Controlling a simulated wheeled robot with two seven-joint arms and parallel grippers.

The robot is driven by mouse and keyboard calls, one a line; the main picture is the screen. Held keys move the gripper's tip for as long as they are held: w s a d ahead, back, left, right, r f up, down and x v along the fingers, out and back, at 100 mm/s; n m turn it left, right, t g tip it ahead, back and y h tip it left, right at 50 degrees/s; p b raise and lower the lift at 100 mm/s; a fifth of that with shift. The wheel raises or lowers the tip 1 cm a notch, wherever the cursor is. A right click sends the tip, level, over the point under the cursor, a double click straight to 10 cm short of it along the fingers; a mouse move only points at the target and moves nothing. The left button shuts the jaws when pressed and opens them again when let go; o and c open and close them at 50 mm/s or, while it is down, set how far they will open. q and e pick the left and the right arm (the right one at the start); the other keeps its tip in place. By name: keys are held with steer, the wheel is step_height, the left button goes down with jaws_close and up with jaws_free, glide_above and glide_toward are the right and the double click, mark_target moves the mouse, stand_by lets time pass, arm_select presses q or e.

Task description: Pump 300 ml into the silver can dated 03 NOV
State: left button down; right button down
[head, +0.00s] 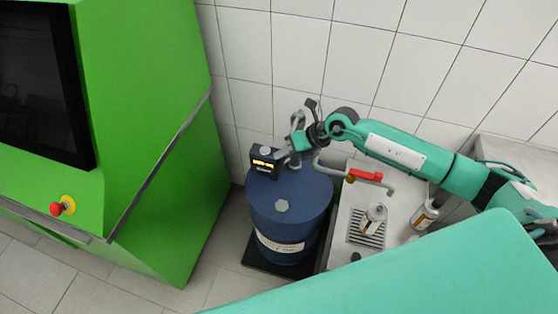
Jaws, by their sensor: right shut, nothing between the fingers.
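A silver can (373,218) with a label stands on the drain grate (367,239) of the bench, near the outlet of a pipe with a red valve handle (365,175). A second silver can (425,216) with an orange-marked label stands to its right. The dates on both labels are too small to read. A blue drum (288,222) carries a black pump unit (265,163) with a lit yellow display; its digits are not legible. My right gripper (302,137) is shut and empty, above the drum by the pump. My left gripper is out of view.
A green machine (160,150) with a dark screen and a red emergency button (58,208) fills the left. A white tiled wall stands close behind the drum. Grey floor shows between machine and drum.

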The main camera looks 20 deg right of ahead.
steer(key=r+p, duration=0.1)
steer(key=r, duration=0.1)
steer(key=r+p, duration=0.2)
steer(key=r, duration=0.1)
steer(key=shift+w+d, duration=0.15)
steer(key=shift+w, duration=0.05)
stand_by(0.8)
